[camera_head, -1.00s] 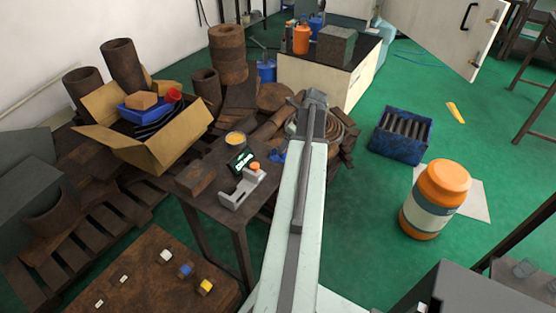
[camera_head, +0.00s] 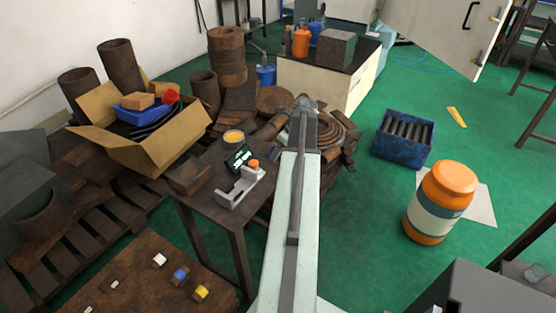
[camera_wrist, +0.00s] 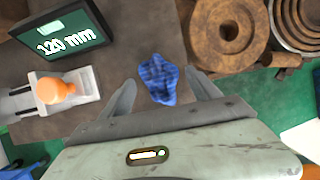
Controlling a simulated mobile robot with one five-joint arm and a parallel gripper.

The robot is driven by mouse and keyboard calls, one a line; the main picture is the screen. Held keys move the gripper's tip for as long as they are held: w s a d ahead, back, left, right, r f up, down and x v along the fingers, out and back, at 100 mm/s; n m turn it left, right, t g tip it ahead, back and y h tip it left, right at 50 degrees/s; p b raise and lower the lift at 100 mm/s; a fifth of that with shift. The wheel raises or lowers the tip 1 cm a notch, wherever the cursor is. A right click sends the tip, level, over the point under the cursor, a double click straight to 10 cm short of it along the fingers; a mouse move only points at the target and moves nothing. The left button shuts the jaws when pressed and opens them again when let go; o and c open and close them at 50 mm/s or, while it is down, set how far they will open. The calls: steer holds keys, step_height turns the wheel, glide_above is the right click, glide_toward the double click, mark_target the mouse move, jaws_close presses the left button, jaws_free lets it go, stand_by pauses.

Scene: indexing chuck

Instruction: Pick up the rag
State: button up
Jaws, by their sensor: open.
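The rag (camera_wrist: 158,79) is a crumpled blue cloth. In the wrist view it lies on the brown table top (camera_wrist: 125,25), near the table's edge. My gripper (camera_wrist: 162,90) is open, with its two grey fingers on either side of the rag. I cannot tell how far above the table the fingers are. In the head view the rag is hardly visible, and my arm hides most of the area around my gripper.
A grey device with an orange knob (camera_head: 240,188) and a dark "120 mm" display (camera_head: 239,158) stand left of the rag. A yellow-topped tin (camera_head: 233,138) stands behind. Rusty rings and coils (camera_wrist: 228,30) lie beyond the table.

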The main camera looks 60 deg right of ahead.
steer(key=c, duration=1.4)
steer(key=shift+r, duration=0.1)
